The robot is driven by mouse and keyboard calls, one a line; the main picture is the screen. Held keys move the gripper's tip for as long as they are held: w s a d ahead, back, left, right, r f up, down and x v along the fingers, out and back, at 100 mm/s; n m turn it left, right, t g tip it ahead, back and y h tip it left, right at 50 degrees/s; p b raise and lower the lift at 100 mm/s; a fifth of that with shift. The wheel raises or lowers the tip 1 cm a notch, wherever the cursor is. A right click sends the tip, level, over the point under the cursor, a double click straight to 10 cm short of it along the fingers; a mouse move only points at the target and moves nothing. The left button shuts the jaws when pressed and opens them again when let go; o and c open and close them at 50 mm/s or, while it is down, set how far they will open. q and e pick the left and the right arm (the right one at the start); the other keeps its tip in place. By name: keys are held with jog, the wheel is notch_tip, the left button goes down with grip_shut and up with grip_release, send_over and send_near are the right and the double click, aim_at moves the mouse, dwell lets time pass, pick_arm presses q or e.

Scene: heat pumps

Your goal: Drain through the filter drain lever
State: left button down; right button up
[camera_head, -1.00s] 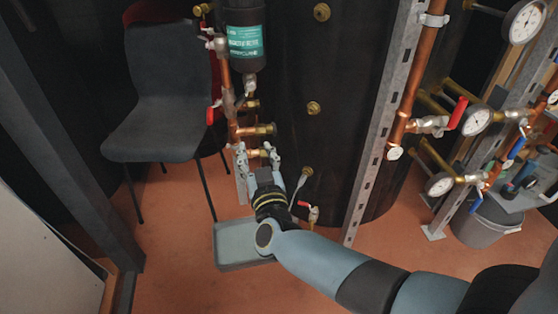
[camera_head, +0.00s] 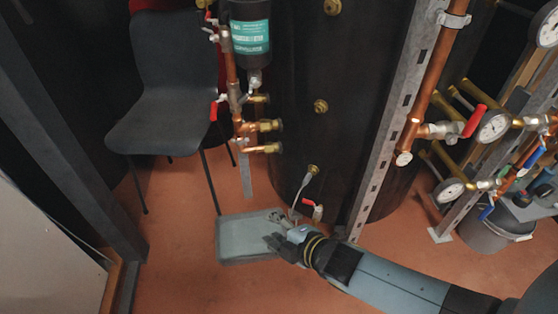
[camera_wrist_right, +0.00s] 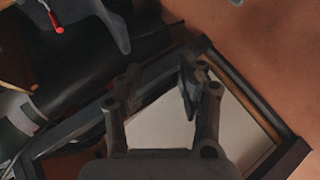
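The black filter (camera_head: 250,32) with a green label hangs on the copper pipework at the top of the head view. A small silver valve fitting (camera_head: 254,82) sits under it; its lever is too small to make out clearly. A grey tray (camera_head: 232,246) lies on the floor below the pipework. My right gripper (camera_head: 275,232) is over the tray's right part in the head view. My left gripper is not in view.
A dark chair (camera_head: 168,118) stands left of the pipes. The large black tank (camera_head: 295,125) stands behind the tray, with a red-handled valve (camera_head: 314,209) low down. A metal upright (camera_head: 390,140) and gauge pipework are at the right. A grey bucket (camera_head: 490,232) stands there.

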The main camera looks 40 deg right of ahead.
jog(key=shift+s+d+f+n, duration=0.25)
jog(key=shift+s+f+n, duration=0.05)
jog(key=shift+s+f, duration=0.05)
